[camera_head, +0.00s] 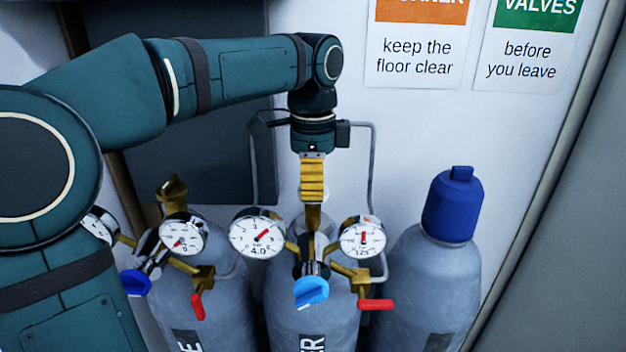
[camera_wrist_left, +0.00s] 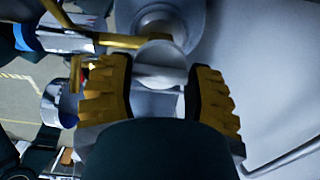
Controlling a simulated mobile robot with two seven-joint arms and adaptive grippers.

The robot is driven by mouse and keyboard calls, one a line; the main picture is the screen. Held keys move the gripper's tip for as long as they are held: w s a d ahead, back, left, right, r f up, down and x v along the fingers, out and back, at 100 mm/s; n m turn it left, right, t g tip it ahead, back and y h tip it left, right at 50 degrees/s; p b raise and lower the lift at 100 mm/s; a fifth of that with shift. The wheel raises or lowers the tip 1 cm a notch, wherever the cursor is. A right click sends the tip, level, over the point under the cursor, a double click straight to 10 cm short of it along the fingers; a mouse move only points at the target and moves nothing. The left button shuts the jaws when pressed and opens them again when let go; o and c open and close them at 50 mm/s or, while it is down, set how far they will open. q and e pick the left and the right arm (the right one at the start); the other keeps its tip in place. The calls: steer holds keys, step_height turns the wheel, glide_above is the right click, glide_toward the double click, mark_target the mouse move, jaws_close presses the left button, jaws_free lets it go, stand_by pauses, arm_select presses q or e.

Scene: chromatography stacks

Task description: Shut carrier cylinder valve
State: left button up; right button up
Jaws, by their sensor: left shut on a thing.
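The carrier cylinder (camera_head: 300,325) is the middle grey gas cylinder, and its partly visible label ends in "ER". My left gripper (camera_head: 313,200) points straight down over its top. In the left wrist view the gold-padded fingers (camera_wrist_left: 160,85) stand on both sides of a pale, rounded valve handle (camera_wrist_left: 160,55) and are shut on it. In the head view the gripper hides most of the valve. The regulator has two round gauges (camera_head: 257,236) (camera_head: 362,238), a light blue knob (camera_head: 311,291) in front and a red lever (camera_head: 375,304). My right gripper is not in view.
Another cylinder (camera_head: 205,310) with gauges, a dark blue knob (camera_head: 136,283) and a red lever (camera_head: 198,307) stands close on the left. A cylinder with a blue cap (camera_head: 449,210) stands on the right. Signs (camera_head: 420,50) hang on the white wall behind.

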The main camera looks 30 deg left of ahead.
arm_select(q)
steer(key=o, duration=1.2)
step_height(320, 180, up, 12)
stand_by(0.4)
